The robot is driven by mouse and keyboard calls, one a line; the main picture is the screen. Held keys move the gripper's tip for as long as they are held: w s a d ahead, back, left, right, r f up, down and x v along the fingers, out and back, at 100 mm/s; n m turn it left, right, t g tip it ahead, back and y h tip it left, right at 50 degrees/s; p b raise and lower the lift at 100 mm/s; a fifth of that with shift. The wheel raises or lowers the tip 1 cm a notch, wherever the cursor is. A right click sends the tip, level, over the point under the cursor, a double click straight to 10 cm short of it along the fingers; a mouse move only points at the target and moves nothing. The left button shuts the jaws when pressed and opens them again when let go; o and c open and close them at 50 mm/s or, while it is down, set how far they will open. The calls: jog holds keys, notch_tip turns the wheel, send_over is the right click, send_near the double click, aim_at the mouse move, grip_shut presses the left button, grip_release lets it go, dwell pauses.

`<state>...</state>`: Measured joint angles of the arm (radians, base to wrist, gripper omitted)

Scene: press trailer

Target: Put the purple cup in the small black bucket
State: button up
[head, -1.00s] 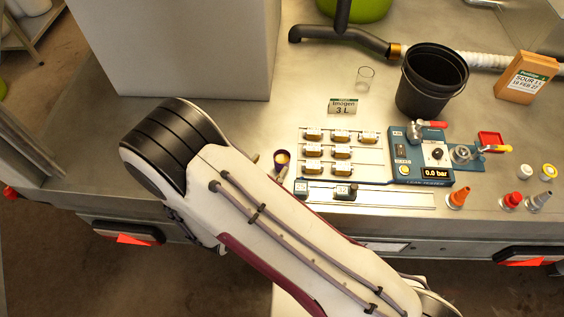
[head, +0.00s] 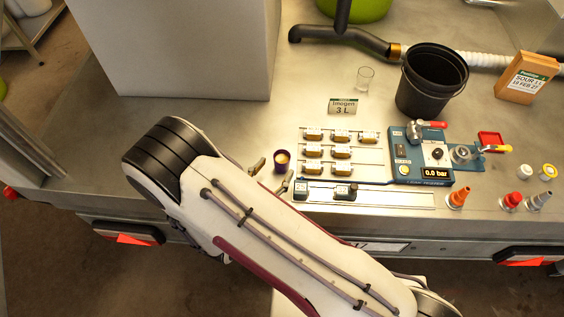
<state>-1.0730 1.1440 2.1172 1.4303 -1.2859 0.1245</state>
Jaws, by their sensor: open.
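The purple cup (head: 281,164) stands upright on the metal bench top, with a pale yellowish inside. My gripper (head: 272,173) is open, with one finger tip showing to the left of the cup and the other to its right. The rest of the gripper is hidden under my arm. I cannot tell whether the fingers touch the cup. The small black bucket (head: 428,90) stands open and upright at the back right of the bench, apart from my gripper.
A blue panel (head: 423,160) with a gauge and rows of small brass parts (head: 340,152) lie right of the cup. A clear glass (head: 365,77) and a label card (head: 342,106) stand between cup and bucket. A large grey box (head: 175,50) is at the back left.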

aim_at(285, 153)
jog(key=shift+w+d+f, duration=0.15)
jog(key=shift+w, duration=0.35)
jog(key=shift+r+x, duration=0.2)
jog(key=shift+x, duration=2.35)
jog(key=shift+w, duration=0.15)
jog(key=c, duration=1.4)
jog(key=shift+r, duration=0.1)
jog(key=shift+r, duration=4.9)
